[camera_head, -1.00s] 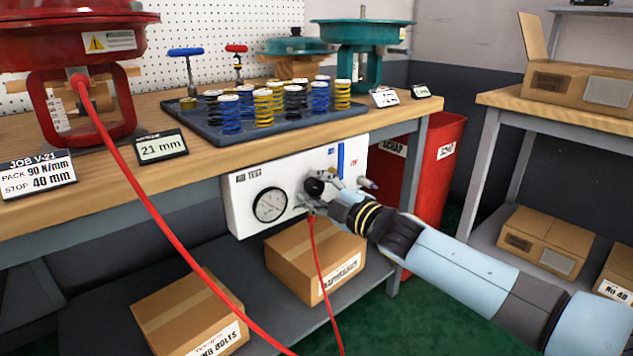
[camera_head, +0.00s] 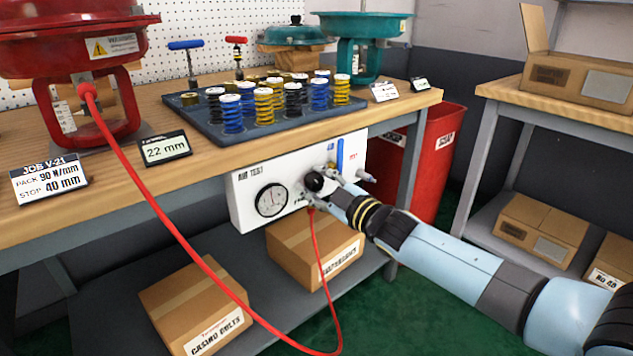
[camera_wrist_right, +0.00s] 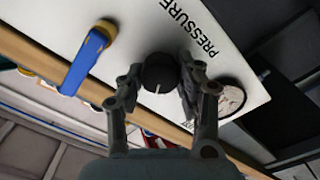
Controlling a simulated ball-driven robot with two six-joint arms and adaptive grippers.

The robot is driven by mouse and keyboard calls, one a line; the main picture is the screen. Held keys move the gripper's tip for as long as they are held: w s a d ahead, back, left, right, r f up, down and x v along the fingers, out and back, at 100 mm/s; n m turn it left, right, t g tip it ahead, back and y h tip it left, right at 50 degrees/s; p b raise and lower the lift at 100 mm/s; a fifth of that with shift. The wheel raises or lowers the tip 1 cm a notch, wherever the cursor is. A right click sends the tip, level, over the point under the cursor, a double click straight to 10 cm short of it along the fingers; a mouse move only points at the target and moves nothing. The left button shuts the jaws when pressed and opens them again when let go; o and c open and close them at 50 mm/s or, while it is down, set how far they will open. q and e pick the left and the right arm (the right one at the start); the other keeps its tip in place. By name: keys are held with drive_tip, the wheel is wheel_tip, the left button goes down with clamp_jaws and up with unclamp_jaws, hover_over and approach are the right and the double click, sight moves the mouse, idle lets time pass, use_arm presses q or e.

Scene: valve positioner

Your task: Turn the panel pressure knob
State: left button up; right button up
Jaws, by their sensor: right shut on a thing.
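The black pressure knob (camera_head: 316,181) sits on the white air test panel (camera_head: 243,208) under the bench top. In the right wrist view the knob (camera_wrist_right: 160,72) is between the two fingers of my right gripper (camera_wrist_right: 158,88), which is shut on it. A white mark on the knob's face shows. The gripper (camera_head: 322,190) partly covers the knob in the head view. A pressure gauge (camera_head: 271,200) is left of the knob. A display on the bench (camera_head: 166,149) reads 22 mm. My left gripper is not in view.
A blue lever (camera_head: 340,155) stands just above the knob. A red hose (camera_head: 318,256) hangs below the panel. The red actuator (camera_head: 62,45) and a tray of springs (camera_head: 200,126) stand on the bench. Cardboard boxes (camera_head: 290,245) lie on the shelf below.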

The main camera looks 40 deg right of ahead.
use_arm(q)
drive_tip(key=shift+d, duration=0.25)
use_arm(e)
drive_tip(key=shift+f, duration=0.1)
drive_tip(key=o, duration=1.1)
drive_tip(key=shift+o, duration=0.2)
drive_tip(key=shift+s, duration=0.25)
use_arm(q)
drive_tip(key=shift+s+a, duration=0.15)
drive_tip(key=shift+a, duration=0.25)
use_arm(e)
drive_tip(key=s+d, duration=0.1)
drive_tip(key=s, duration=1)
drive_tip(key=shift+s, duration=0.25)
